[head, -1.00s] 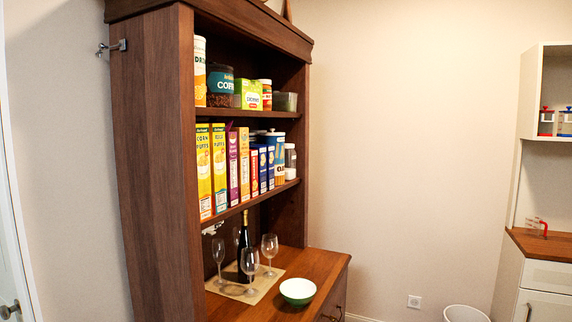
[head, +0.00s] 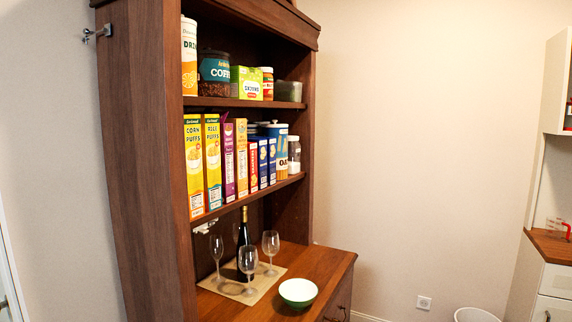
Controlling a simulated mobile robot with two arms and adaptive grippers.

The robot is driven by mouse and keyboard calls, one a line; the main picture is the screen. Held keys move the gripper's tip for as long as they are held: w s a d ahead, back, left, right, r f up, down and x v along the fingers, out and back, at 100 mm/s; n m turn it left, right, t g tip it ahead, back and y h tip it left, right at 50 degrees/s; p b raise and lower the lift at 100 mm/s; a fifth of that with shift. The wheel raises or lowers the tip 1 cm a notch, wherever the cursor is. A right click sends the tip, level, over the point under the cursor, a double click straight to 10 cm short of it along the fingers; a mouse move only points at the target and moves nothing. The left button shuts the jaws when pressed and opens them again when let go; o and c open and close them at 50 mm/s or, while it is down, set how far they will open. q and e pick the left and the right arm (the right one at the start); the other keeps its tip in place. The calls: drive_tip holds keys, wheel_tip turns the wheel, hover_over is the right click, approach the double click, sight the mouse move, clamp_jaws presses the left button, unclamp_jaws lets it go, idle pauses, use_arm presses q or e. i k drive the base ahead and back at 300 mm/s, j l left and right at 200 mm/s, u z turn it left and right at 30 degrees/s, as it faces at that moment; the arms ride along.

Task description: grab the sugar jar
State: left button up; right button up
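A small clear jar (head: 294,155) with pale contents stands at the right end of the hutch's middle shelf, beside the blue and white oats canister (head: 278,145). It may be the sugar jar, but I cannot read a label on it. Neither of my grippers is in view.
Several cereal boxes (head: 213,160) fill the middle shelf (head: 247,200) left of the jar. A coffee jar (head: 214,72) and other packages stand above. Below are wine glasses (head: 248,264), a bottle (head: 244,238) and a green bowl (head: 298,292). A white bin (head: 476,315) stands right.

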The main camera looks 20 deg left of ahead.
sight(294, 148)
drive_tip(key=i+l+u, duration=0.15)
drive_tip(key=i, duration=0.4)
drive_tip(key=i+l+u, duration=0.2)
drive_tip(key=i+l, duration=0.15)
drive_tip(key=i, duration=0.2)
drive_tip(key=i+l+u, duration=0.15)
drive_tip(key=i+l, duration=0.2)
drive_tip(key=i, duration=0.2)
